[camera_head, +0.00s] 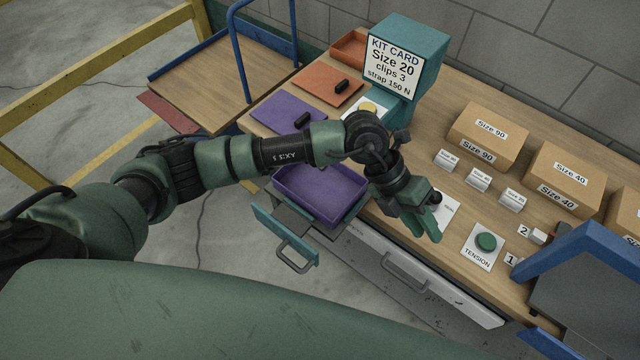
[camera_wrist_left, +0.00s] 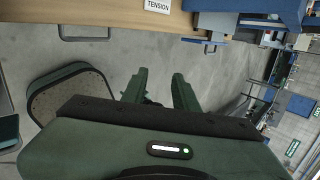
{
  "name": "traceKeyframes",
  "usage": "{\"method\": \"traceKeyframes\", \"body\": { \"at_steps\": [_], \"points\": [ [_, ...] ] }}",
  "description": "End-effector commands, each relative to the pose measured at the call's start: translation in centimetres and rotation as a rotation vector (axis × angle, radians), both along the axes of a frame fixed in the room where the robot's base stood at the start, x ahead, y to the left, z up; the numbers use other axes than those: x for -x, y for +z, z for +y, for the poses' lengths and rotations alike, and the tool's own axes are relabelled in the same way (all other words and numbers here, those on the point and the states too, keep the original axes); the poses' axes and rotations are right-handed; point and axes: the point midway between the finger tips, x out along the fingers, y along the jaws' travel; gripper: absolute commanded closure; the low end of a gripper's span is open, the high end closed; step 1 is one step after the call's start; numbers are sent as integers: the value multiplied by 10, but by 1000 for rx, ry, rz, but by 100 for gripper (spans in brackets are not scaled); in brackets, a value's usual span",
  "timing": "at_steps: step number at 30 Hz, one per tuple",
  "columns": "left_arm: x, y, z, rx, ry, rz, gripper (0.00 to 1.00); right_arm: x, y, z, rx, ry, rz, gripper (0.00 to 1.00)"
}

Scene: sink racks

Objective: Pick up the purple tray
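The purple tray (camera_head: 345,205) sits in the pulled-out drawer (camera_head: 270,220) at the front left of the workbench. My left forearm passes over its back edge, and the inside I can see looks empty. A flat purple panel with a black handle (camera_head: 270,110) lies on the bench behind it. My left gripper (camera_head: 432,228) is to the right of the tray, above the bench's front edge, and does not touch the tray. In the left wrist view its two green fingers (camera_wrist_left: 160,90) are apart with nothing between them. My right gripper is not in view.
An orange panel (camera_head: 322,84) and an orange tray (camera_head: 346,50) lie behind. A blue-framed cart (camera_head: 215,85) is at left. Floor in front is clear.

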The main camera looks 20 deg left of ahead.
Motion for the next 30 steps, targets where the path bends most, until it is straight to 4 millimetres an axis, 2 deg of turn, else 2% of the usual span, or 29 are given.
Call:
{"method": "traceKeyframes", "body": {
  "at_steps": [1, 3, 6, 9, 13, 19, 24, 30],
  "points": [
    [-19, -17, 33, -161, -8, -45, 71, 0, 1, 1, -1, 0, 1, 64],
    [-40, -33, 77, -363, -6, -91, 71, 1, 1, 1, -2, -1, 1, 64],
    [-63, -40, 127, -572, 16, -134, 71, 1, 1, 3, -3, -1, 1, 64],
    [-75, -40, 155, -685, 35, -155, 71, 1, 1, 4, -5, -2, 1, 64],
    [-78, -47, 165, -725, 42, -159, 71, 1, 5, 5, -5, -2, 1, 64],
    [-77, -68, 162, -720, 41, -158, 71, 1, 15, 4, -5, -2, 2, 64],
    [-75, -91, 156, -720, 39, -156, 71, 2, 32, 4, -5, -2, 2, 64],
    [-75, -115, 156, -718, 39, -158, 71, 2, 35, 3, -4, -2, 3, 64]
  ]
}}
